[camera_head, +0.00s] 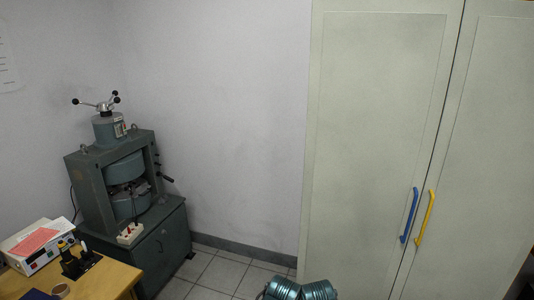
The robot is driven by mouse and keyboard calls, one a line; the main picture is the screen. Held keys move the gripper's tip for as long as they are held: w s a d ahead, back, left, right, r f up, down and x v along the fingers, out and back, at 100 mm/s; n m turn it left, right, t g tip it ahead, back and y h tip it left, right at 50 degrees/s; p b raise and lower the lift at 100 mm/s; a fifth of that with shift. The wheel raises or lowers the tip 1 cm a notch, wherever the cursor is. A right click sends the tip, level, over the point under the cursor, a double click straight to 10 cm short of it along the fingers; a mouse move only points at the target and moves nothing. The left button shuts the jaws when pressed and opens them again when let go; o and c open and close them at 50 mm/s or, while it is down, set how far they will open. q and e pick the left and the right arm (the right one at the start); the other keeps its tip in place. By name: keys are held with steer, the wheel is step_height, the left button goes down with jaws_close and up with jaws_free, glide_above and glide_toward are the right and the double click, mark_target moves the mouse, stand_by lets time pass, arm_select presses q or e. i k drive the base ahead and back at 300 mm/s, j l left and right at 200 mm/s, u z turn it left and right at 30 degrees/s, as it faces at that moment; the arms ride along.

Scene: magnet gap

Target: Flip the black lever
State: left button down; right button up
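A black handle (166,178) sticks out from the right side of the grey-green magnet machine (103,215) at the left. It may be the black lever; it is small here. A black device (76,262) with a yellow-topped upright part and a pale-tipped part stands on the wooden table; I cannot tell whether it carries a lever. Neither of my grippers is in view.
The wooden table (105,280) is at the lower left, with a white instrument box (32,246) and a tape roll (61,290). A pale cabinet (375,130) with blue and yellow handles fills the right. Ribbed teal cylinders (318,290) show at bottom centre. Some tiled floor (222,274) is clear.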

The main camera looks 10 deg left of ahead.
mark_target(169, 179)
steer(key=i+j+u, duration=0.15)
steer(key=i+u, duration=0.3)
steer(key=i, duration=0.55)
steer(key=i+l+u, duration=0.2)
steer(key=i+u, duration=0.25)
steer(key=i, duration=0.5)
steer(key=i+u, duration=0.2)
steer(key=i, duration=0.7)
steer(key=i+u, duration=0.25)
steer(key=i, duration=0.6)
steer(key=l+u, duration=0.1)
steer(key=i, duration=0.05)
